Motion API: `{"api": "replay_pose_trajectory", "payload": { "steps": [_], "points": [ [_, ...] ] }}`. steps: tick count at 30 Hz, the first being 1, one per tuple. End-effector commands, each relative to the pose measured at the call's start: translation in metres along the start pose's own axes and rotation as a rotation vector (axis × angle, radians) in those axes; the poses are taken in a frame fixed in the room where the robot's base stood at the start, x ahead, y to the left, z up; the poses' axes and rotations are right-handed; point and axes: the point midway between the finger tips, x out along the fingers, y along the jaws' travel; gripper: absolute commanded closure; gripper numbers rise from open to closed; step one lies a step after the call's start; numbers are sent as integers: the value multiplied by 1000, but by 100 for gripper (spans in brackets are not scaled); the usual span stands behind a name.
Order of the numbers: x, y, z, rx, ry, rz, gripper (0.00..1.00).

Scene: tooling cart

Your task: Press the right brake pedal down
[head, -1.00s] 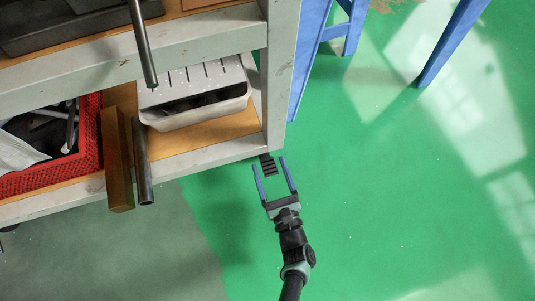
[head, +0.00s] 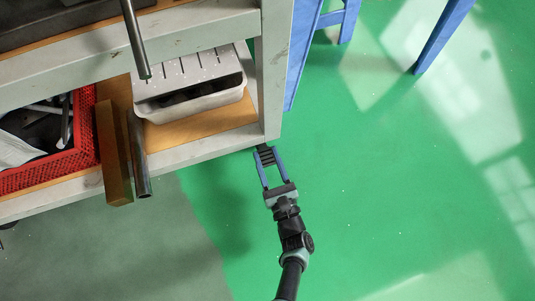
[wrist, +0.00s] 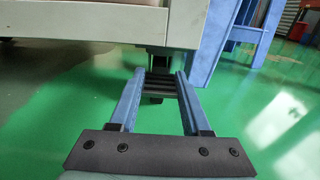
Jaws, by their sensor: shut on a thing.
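The right brake pedal (head: 266,158) is a small black ribbed plate under the cart's near right corner. It also shows in the wrist view (wrist: 159,87), below the cart's corner post. My gripper (head: 266,152) has its two blue fingers on either side of the pedal, shut on it. In the wrist view the fingertips of my gripper (wrist: 160,76) flank the pedal's sides. The pedal's rear part and the caster are mostly hidden under the cart.
The grey cart frame (head: 210,148) stands just beyond and above the pedal. Its lower shelf holds a red basket (head: 84,130), a white slotted tray (head: 195,105) and metal bars (head: 115,150). A blue table leg (head: 442,37) stands at the upper right. The green floor on the right is clear.

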Motion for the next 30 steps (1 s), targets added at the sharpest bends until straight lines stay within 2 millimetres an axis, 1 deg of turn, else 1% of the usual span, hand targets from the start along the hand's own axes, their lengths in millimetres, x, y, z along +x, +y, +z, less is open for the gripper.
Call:
{"api": "replay_pose_trajectory", "payload": {
  "steps": [8,15,25,26,30],
  "points": [
    [2,0,-6,3,-56,6,100],
    [1,1,-6,-1,-94,2,100],
    [1,1,-5,-2,-100,2,100],
    [1,1,-5,-2,-100,2,49],
    [0,0,-4,-2,-100,1,24]
  ]
}}
